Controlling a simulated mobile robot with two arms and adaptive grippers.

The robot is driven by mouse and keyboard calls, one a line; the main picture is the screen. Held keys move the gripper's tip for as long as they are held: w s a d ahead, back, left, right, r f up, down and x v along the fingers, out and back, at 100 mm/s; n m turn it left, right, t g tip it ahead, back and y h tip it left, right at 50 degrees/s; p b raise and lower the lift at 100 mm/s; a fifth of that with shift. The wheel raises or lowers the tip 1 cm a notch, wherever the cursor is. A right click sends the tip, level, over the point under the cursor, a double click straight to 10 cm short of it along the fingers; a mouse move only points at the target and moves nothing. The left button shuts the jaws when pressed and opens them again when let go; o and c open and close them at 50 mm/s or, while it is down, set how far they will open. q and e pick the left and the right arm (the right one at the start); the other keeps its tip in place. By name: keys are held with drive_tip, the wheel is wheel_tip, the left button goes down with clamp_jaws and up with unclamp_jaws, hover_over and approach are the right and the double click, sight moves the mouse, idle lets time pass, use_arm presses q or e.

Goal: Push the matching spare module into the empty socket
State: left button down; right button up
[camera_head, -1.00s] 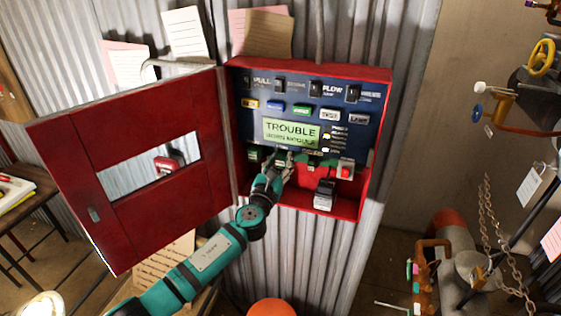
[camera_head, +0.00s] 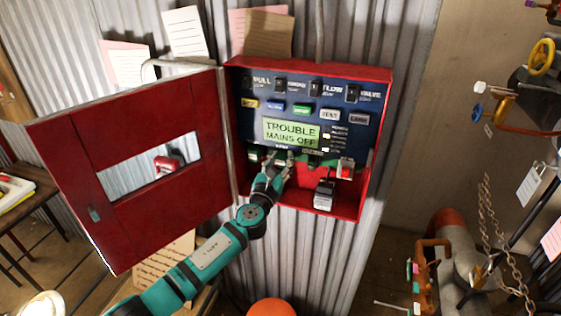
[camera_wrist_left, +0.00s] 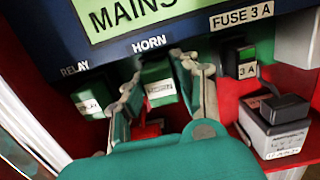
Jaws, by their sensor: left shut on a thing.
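My left gripper (camera_head: 278,162) reaches into the open red panel box (camera_head: 236,90). In the left wrist view its fingers (camera_wrist_left: 157,67) are shut on the sides of a green module (camera_wrist_left: 158,92) with a pale label. The module sits directly under the HORN label, at its socket place. Its back end is hidden, so I cannot tell its exact depth. A green module (camera_wrist_left: 88,103) stands under RELAY. A dark module marked 3 A (camera_wrist_left: 241,62) stands under FUSE 3 A. The display (camera_head: 290,132) reads TROUBLE, MAINS OFF. My right gripper is out of view.
A grey block with a black top (camera_head: 324,195) stands on the box floor right of my gripper. A red button (camera_head: 346,169) is above it. The red door (camera_head: 130,220) hangs open to the left. Pipes and a chain (camera_head: 490,220) are far right.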

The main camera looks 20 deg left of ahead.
sight(280, 160)
use_arm(q)
drive_tip(key=shift+s, duration=0.25)
drive_tip(key=shift+s+p, duration=0.85)
drive_tip(key=shift+s, duration=0.65)
drive_tip(key=shift+s, duration=0.1)
idle(1.1)
drive_tip(key=shift+w+b, duration=0.7)
drive_tip(key=shift+w, duration=1.25)
drive_tip(key=shift+s, duration=0.35)
drive_tip(key=shift+s+p, duration=0.15)
drive_tip(key=shift+p, duration=0.15)
drive_tip(key=shift+s+a+p, duration=0.1)
drive_tip(key=shift+s+p, duration=0.85)
drive_tip(key=shift+s, duration=1.55)
drive_tip(key=shift+w, duration=0.15)
